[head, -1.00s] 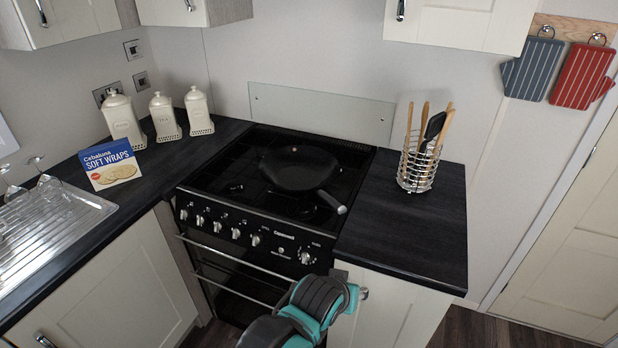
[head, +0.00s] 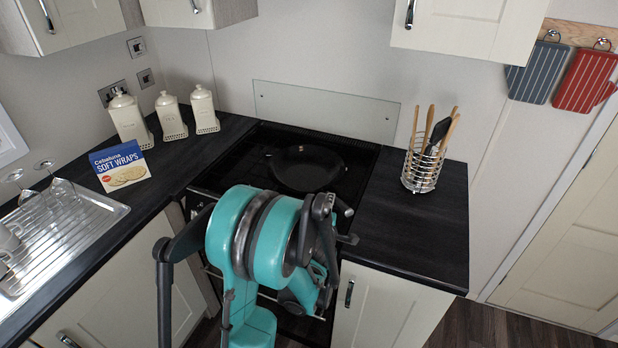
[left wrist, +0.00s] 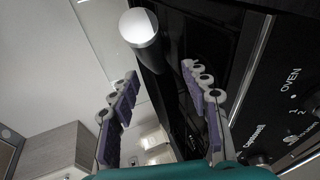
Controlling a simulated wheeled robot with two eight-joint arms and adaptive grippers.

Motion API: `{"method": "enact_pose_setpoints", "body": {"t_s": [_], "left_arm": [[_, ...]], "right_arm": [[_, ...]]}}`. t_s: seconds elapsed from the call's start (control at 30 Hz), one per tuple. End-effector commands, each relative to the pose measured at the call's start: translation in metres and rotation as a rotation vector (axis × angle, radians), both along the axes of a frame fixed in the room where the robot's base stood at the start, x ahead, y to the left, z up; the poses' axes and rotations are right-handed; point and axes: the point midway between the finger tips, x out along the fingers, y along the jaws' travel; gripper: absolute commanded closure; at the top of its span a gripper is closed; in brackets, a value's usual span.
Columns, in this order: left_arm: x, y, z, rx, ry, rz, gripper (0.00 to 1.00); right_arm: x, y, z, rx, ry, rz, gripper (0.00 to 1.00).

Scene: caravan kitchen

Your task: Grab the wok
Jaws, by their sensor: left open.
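The black wok (head: 306,170) sits on the black hob at the back of the worktop. Its handle points toward the front right and is mostly hidden behind my arm in the head view. In the left wrist view, the handle's round silver end (left wrist: 138,27) shows just beyond the fingertips, close to the gap between them. My left gripper (left wrist: 160,73) is open and empty, its two padded fingers spread apart. It is in front of the cooker near the handle. Whether it touches the handle I cannot tell. My right gripper is not in view.
A wire utensil holder (head: 423,170) stands on the dark worktop (head: 400,233) right of the hob. Several white canisters (head: 171,116) and a soft wraps box (head: 121,167) stand to the left, beside the sink drainer (head: 75,232). Wall cupboards hang above. The cooker's front knobs are close to my gripper.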

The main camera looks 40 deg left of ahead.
Motion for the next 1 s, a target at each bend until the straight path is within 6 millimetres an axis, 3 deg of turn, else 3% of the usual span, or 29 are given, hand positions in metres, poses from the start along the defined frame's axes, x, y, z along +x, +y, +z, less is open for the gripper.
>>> {"method": "enact_pose_setpoints", "body": {"t_s": [0.4,0.7,0.87,0.9,1.0], "left_arm": [[0.05,0.025,-0.014,0.001,0.003,0.0,0.53],[0.054,0.027,-0.014,0.001,0.003,-0.001,0.53],[0.054,0.027,-0.014,0.001,0.003,-0.001,0.95],[0.054,0.027,-0.014,0.001,0.003,-0.001,1.0],[0.054,0.027,-0.015,0.001,0.003,-0.001,1.0]], "right_arm": [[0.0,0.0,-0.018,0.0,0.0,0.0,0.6],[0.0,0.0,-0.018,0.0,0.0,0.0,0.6],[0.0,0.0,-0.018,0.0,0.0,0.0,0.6],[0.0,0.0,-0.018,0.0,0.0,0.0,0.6],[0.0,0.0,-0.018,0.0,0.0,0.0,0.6]]}}
